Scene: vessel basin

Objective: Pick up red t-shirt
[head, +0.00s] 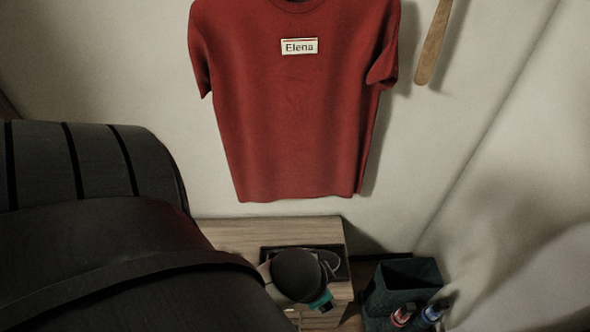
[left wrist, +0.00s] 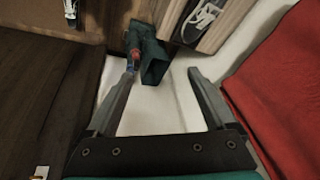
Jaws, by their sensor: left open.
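A red t-shirt (head: 290,120) hangs flat against the pale wall in the head view, with a white "Elena" label (head: 299,46) on its chest. Its collar is cut off at the top edge. Part of the red t-shirt (left wrist: 285,85) fills the right side of the left wrist view. My left gripper (left wrist: 162,72) is open with nothing between its fingers, and the t-shirt lies to the right of them, apart from them. In the head view my dark arm covers the lower left, and the fingers cannot be made out. My right gripper is not in view.
A wooden stick (head: 434,45) hangs right of the shirt.

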